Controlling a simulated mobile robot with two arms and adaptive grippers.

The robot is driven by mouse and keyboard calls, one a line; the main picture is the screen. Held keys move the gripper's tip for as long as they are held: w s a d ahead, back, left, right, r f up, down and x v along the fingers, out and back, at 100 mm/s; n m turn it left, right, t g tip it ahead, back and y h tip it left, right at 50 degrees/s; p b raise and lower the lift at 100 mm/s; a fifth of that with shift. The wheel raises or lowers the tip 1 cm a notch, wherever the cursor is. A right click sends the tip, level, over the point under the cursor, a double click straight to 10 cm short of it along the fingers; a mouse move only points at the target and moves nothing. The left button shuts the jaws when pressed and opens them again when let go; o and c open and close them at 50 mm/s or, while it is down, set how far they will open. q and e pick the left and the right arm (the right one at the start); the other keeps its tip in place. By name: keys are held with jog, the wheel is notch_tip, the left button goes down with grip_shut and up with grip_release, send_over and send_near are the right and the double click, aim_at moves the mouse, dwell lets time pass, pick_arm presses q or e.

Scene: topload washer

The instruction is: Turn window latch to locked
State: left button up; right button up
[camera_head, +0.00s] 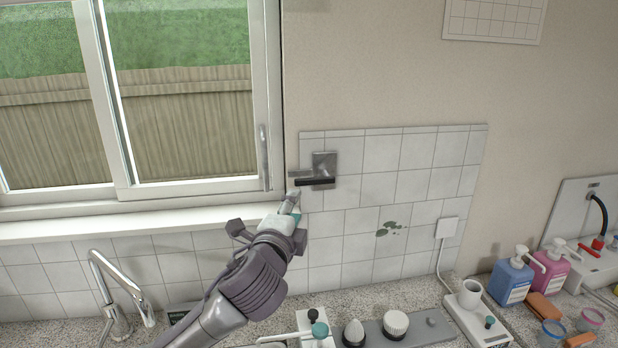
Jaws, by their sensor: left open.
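A grey metal latch plate (325,163) is fixed on the wall just right of the window frame, over the top left of the white tiles. Its dark lever (316,181) lies roughly level and points left. A lighter grey bar (300,174) shows just above the lever's left end. My left gripper (292,200) is just below the lever's left end, at the right end of the window sill. It is open with nothing seen in it. Whether a fingertip touches the lever cannot be told. My right gripper is out of view.
The window (266,60) has a slim upright handle (264,157) on its right frame. A tap (110,285) stands lower left.

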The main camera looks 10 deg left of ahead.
aim_at(305, 183)
pick_arm(q)
jog(key=w+p, duration=0.1)
jog(key=w, duration=0.2)
jog(key=w+p, duration=0.1)
jog(key=w, duration=0.3)
jog(key=w+p, duration=0.1)
jog(key=w, duration=0.3)
jog(key=shift+r+p, duration=0.25)
jog(key=shift+p, duration=0.15)
jog(key=shift+w, duration=0.4)
jog(key=shift+w+f, duration=0.1)
jog(key=shift+w, duration=0.1)
grip_shut()
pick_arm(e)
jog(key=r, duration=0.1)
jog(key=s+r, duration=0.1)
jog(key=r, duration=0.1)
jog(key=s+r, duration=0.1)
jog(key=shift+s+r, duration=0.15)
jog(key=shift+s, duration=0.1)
